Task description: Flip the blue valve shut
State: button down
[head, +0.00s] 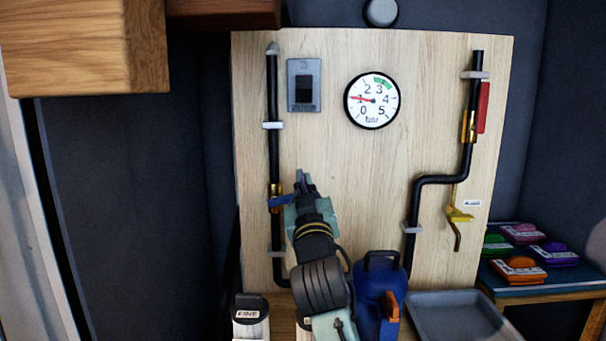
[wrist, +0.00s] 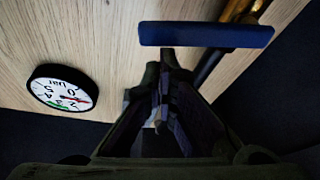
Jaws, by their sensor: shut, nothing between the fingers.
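The blue valve handle (head: 281,202) sticks out to the right from a brass valve body (head: 274,190) on the left black pipe (head: 274,110). It lies roughly across the pipe, slightly tilted. In the wrist view the handle (wrist: 205,34) is a blue bar just beyond my fingertips, with the brass and pipe behind its right part. My gripper (head: 302,180) is shut and empty, its tips close to the handle's free end. In the wrist view the fingertips (wrist: 166,62) are together just below the bar. I cannot tell whether they touch it. My gripper hides part of the handle's right end.
A round gauge (head: 372,100) and a grey switch plate (head: 304,85) are on the wooden board (head: 350,200). A right pipe (head: 414,200) has a red handle (head: 483,107) and a yellow handle (head: 458,216). A blue jug (head: 376,285) stands below, beside my arm.

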dwell(0.3)
jog(key=shift+d+f+m+h+b, duration=0.3)
jog(key=shift+f+m+h, duration=0.25)
jog(key=shift+m, duration=0.65)
jog(key=shift+d+f+m+h+b, duration=0.2)
jog(key=shift+f+m+h, duration=0.35)
jog(key=shift+m, duration=0.65)
jog(key=shift+d, duration=0.1)
